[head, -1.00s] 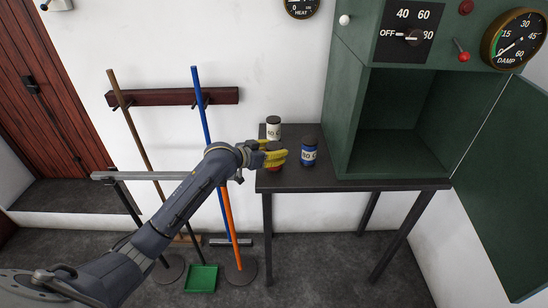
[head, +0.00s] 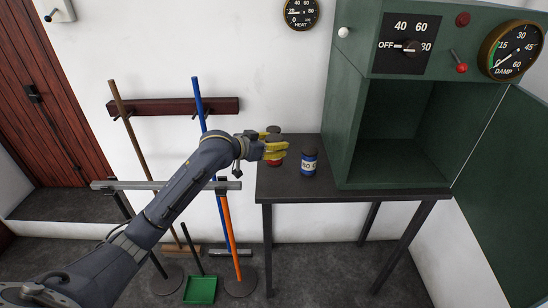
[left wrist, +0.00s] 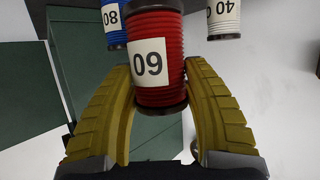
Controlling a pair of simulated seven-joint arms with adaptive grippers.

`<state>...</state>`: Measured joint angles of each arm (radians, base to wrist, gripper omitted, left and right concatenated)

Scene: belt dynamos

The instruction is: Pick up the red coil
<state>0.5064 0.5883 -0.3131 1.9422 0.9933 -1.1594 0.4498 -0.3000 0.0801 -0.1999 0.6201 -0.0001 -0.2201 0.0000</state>
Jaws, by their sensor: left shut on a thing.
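The red coil (left wrist: 158,58) has dark end caps and a white number label. It sits between the yellow fingers of my left gripper (head: 275,149), which is shut on it. In the head view the fingers hide most of the coil, and a little red (head: 275,163) shows below them. The gripper is over the left part of the dark bench (head: 340,188). The coil appears raised, but any gap beneath it is hard to judge. My right gripper is in neither view.
A blue coil (head: 309,162) stands on the bench to the right of my gripper. A white coil (left wrist: 224,18) shows in the wrist view. The open green cabinet (head: 352,130) stands at the bench's right. Brooms hang on the wall at left.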

